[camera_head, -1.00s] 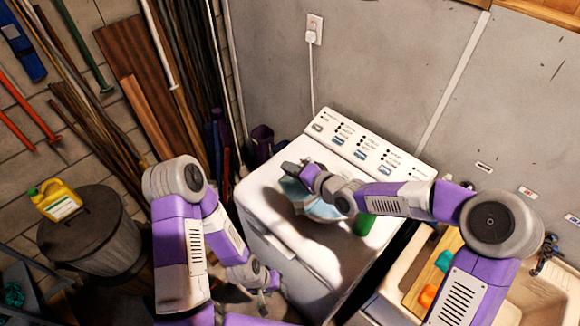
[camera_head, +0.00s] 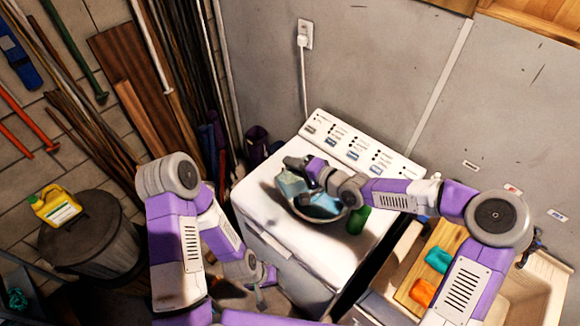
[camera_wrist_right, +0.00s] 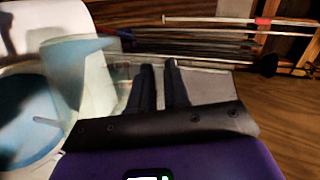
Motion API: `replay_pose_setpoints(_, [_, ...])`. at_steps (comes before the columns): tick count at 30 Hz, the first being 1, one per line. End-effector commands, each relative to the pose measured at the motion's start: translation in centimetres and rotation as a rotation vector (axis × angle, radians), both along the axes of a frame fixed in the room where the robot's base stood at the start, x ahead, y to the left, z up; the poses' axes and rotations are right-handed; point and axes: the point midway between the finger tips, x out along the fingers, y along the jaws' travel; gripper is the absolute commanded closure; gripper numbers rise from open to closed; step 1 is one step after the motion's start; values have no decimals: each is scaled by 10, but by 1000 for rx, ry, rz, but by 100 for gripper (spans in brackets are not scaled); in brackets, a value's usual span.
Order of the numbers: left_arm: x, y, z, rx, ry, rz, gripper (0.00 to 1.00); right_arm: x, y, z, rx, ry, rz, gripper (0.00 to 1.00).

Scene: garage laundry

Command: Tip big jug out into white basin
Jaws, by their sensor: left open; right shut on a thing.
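The big jug (camera_head: 291,184) is pale blue and translucent. It is over the left part of the white basin (camera_head: 329,216), on top of the washing machine. My right gripper (camera_head: 298,163) is shut on the jug; in the right wrist view its dark fingers (camera_wrist_right: 160,85) close at the jug's clear handle side. The jug (camera_wrist_right: 88,75) looks tilted there, beside the basin (camera_wrist_right: 48,150), which shows blue inside. Whether liquid is flowing cannot be told. My left gripper (camera_head: 265,277) is open and empty, low in front of the machine.
A green item (camera_head: 358,219) stands beside the basin on the white washing machine (camera_head: 262,215). A sink (camera_head: 545,285) with a wooden board (camera_head: 447,240), a teal item and an orange item is at right. A yellow jug (camera_head: 55,206) sits on a dark bin (camera_head: 95,235) at left.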

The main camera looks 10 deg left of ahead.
Motion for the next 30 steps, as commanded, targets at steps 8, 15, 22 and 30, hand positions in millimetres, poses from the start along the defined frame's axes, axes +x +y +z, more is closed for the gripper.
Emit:
replay_pose_setpoints(8, [0,0,0,0,0,0,57,6,-8,12,63,48,-2,100])
replay_pose_setpoints(15, [0,0,0,0,0,0,57,15,-19,15,137,106,-5,100])
replay_pose_setpoints(22, [0,0,-3,0,0,0,57,22,-28,17,206,160,-3,100])
replay_pose_setpoints(30, [0,0,-5,0,0,0,57,31,-39,19,278,219,-2,100])
